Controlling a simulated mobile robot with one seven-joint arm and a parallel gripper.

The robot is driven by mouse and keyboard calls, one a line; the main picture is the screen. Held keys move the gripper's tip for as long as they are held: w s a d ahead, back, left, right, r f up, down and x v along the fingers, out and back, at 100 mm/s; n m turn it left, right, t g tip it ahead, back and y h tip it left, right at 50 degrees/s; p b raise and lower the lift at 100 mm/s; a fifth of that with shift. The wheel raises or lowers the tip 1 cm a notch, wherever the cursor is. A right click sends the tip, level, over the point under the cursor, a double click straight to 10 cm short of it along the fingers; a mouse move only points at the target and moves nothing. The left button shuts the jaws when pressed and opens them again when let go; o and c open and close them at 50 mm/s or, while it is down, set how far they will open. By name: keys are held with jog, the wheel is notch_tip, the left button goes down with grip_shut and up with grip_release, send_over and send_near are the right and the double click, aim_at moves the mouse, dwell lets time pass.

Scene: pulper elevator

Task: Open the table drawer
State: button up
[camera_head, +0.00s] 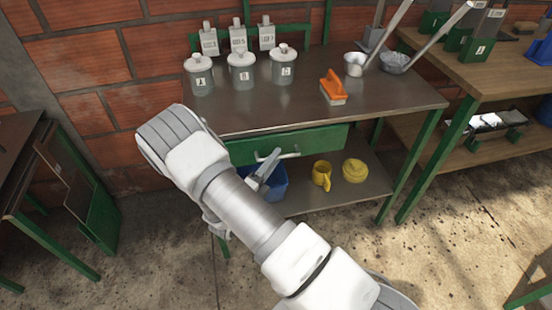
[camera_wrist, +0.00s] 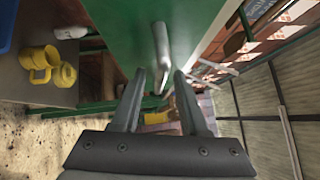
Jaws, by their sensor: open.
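The table (camera_head: 215,120) has a dark metal top and a green frame. Its green drawer (camera_head: 318,140) sits under the front edge and looks closed, its left part partly hidden behind my arm. A light metal bar handle (camera_head: 290,154) is fixed on the drawer front. My gripper (camera_head: 266,168) is just in front of the handle, near its left end, partly hidden by my wrist. In the wrist view my gripper (camera_wrist: 158,75) is open with nothing between its fingers. The handle (camera_wrist: 161,45) stands just beyond and between the fingertips, against the green drawer front (camera_wrist: 130,25).
Lidded pots (camera_head: 241,75), an orange brush (camera_head: 333,88) and ladles stand on the tabletop. The lower shelf (camera_head: 300,203) holds a blue bin (camera_head: 273,188), a yellow mug (camera_head: 321,176) and a yellow pot (camera_head: 355,171). Floor (camera_head: 440,245) in front is clear.

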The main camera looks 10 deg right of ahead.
jog(key=shift+w+d+r, duration=0.15)
jog(key=shift+w+d, duration=0.3)
jog(key=shift+d, duration=0.05)
grip_shut()
dwell(1.2)
